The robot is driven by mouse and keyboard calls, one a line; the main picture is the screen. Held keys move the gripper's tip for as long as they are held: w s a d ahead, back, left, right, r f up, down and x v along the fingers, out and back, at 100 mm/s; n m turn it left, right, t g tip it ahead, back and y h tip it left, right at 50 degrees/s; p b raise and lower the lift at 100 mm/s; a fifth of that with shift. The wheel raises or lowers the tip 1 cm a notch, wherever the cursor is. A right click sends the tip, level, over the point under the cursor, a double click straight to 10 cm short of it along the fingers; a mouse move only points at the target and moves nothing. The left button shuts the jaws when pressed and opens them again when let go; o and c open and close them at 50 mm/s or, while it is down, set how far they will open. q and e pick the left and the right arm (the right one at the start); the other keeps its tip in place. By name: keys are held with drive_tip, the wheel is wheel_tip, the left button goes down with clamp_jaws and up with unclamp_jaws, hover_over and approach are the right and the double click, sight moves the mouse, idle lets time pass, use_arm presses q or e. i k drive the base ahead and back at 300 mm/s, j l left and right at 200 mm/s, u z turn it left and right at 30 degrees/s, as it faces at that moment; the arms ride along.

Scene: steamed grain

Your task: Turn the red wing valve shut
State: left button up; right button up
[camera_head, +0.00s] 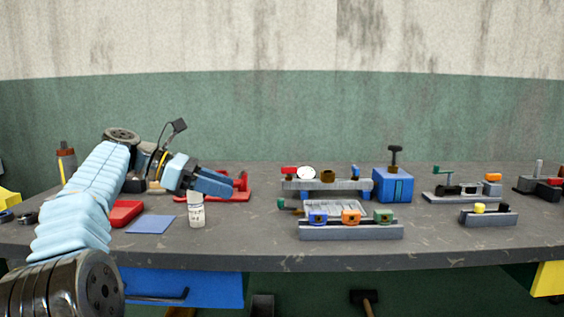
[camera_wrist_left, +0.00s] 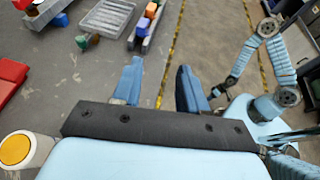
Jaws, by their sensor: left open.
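A small red handle (camera_head: 289,170), which I take to be the red wing valve, sits at the left end of a grey pipe fixture (camera_head: 330,185) beside a white gauge (camera_head: 306,173). In the left wrist view a red piece (camera_wrist_left: 22,4) at the top left edge looks like the same handle, partly cut off. My left gripper (camera_head: 230,187) is left of the fixture and apart from it, fingers pointing right. In the left wrist view its blue fingers (camera_wrist_left: 160,88) are spread with nothing between them. My right gripper does not show.
A white bottle (camera_head: 196,212) stands just below my left gripper. A red vise-like fixture (camera_head: 240,188) is behind it. A rail with coloured blocks (camera_head: 350,232) stands in front of the pipe fixture. A blue box (camera_head: 393,186) stands to its right.

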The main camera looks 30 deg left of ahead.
sight(288, 170)
drive_tip(key=i+j, duration=0.8)
drive_tip(key=i, duration=0.05)
